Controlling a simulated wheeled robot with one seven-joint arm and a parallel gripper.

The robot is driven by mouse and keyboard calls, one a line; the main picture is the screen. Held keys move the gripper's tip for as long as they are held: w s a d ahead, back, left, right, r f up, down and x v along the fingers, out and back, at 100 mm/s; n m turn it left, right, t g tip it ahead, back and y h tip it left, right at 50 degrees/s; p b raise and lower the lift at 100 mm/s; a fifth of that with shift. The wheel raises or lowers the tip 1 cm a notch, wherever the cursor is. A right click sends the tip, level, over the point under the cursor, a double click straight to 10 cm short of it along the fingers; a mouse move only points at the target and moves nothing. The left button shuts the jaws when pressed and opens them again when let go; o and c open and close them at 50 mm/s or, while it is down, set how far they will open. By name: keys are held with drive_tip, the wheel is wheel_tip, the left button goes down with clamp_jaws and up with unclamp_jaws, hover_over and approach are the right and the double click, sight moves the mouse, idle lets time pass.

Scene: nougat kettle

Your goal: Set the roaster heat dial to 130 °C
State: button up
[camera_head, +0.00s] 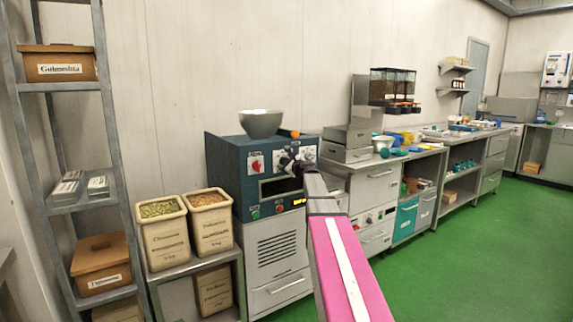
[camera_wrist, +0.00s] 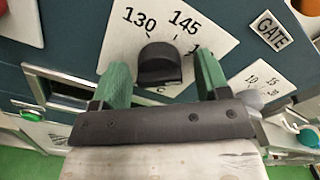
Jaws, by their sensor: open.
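The heat dial is a black knob (camera_wrist: 160,65) on a white scale plate (camera_wrist: 112,38) marked 130 and 145, with a further number partly hidden at the right. In the wrist view my gripper (camera_wrist: 162,63) is open, with one green finger on each side of the knob. I cannot tell whether the fingers touch it or exactly where the knob points. In the head view the dark blue roaster (camera_head: 224,172) stands against the wall, and my gripper (camera_head: 294,163) is at its front panel, covering part of it.
A GATE label (camera_wrist: 268,30) and a second, smaller scale plate (camera_wrist: 267,82) lie right of the dial. A red knob (camera_head: 256,164) sits further left on the panel. A metal bowl (camera_head: 260,123) stands on the roaster. Bins of nuts (camera_head: 162,235) stand left; green floor is clear.

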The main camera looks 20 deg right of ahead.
drive_tip(key=shift+c, duration=0.3)
drive_tip(key=c, duration=0.9)
drive_tip(key=shift+o, duration=0.2)
drive_tip(key=shift+n, duration=0.4)
drive_tip(key=n, duration=0.3)
drive_tip(key=shift+n, duration=0.4)
drive_tip(key=n, duration=1)
drive_tip(key=shift+n, duration=0.4)
drive_tip(key=n, duration=0.4)
drive_tip(key=shift+n, duration=0.4)
